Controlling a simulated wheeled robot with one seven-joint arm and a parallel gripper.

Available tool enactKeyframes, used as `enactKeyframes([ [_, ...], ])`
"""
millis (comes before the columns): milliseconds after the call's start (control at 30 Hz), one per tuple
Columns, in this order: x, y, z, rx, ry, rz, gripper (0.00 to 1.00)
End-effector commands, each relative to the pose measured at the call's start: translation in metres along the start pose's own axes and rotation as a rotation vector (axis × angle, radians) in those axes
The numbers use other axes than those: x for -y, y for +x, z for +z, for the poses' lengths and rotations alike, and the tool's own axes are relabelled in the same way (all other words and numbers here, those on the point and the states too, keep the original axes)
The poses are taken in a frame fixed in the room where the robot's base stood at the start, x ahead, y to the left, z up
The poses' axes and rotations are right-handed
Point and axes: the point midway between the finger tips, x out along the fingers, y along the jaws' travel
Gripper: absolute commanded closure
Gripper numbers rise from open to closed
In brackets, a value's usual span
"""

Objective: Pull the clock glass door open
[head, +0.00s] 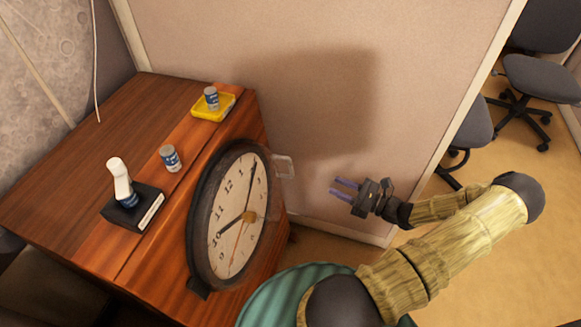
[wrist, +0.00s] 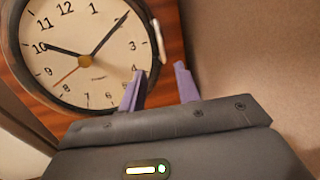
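The round clock (head: 236,214) has a dark rim and a cream face, and is on the front of a wooden cabinet. Its glass door appears shut against the face. A pale loop handle (head: 284,167) sticks out at the rim's right side; in the wrist view the handle (wrist: 158,40) shows edge-on, above the gap between my fingers. My gripper (head: 333,187) is right of the handle and apart from it, its two purple fingers pointing toward the clock side. In the wrist view my gripper (wrist: 159,70) is open, with nothing between its fingers.
The wooden cabinet (head: 60,170) carries a trophy-like figure on a black base (head: 133,206), a small can (head: 170,158), and a yellow tray (head: 228,108) with another can (head: 211,98). A beige partition (head: 310,70) stands behind. Office chairs (head: 540,75) are at far right.

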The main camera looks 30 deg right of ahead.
Motion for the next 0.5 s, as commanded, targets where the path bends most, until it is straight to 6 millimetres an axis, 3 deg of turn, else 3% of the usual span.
enactKeyframes([
  [167,0.000,0.015,0.000,0.002,0.000,0.002,0.68],
  [500,-0.001,0.073,-0.001,0.002,0.000,0.005,0.68],
])
